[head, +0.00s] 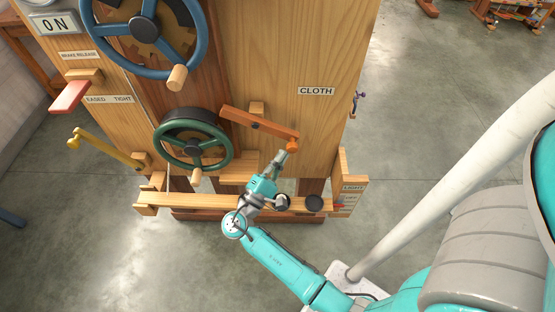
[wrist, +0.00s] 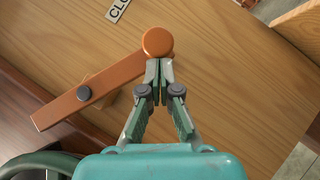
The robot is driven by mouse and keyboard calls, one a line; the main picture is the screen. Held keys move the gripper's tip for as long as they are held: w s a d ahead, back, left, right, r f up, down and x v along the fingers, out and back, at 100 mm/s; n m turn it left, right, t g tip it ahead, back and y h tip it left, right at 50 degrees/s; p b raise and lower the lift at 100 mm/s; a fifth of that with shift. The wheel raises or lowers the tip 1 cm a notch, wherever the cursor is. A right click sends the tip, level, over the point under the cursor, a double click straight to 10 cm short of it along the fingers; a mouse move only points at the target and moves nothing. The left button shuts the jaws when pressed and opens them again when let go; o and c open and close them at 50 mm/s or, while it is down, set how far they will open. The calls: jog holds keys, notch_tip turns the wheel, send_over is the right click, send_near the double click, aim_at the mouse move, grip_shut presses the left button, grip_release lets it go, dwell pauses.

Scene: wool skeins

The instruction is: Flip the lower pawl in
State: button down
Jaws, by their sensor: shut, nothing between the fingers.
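The lower pawl looks to be the orange-brown bar (head: 262,126) on the wooden front panel, beside the green handwheel (head: 193,140). It slants down to the right in the head view and ends in a round orange knob (head: 292,144). In the wrist view the bar (wrist: 88,92) runs from lower left up to the knob (wrist: 158,42). A dark pivot shows on the bar. My gripper (head: 283,154) is shut and empty, its fingertips (wrist: 159,62) right at the knob's lower edge. I cannot tell if they touch it. Part of the wood block behind the bar is hidden.
A blue handwheel (head: 143,70) with a wooden handle is above. A red lever (head: 70,97) and a yellow lever (head: 106,148) stick out at left. Bare panel lies right of the knob.

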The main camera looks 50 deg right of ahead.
jog(key=shift+s, duration=0.1)
jog(key=r+n+t, duration=0.1)
jog(key=n, duration=0.1)
jog(key=s+d+r+n+t+h, duration=0.1)
jog(key=n, duration=0.1)
jog(key=s+r+n+t, duration=0.1)
jog(key=n+t, duration=0.1)
jog(key=shift+d+h, duration=0.25)
jog(key=shift+h, duration=0.05)
jog(key=shift+s+d+r+n+t, duration=0.15)
jog(key=shift+r+n+t, duration=0.15)
jog(key=shift+r, duration=0.55)
jog(key=shift+r, duration=0.1)
send_near(292, 148)
notch_tip(292, 148, down, 2)
jog(key=a, duration=0.1)
jog(key=shift+v, duration=0.75)
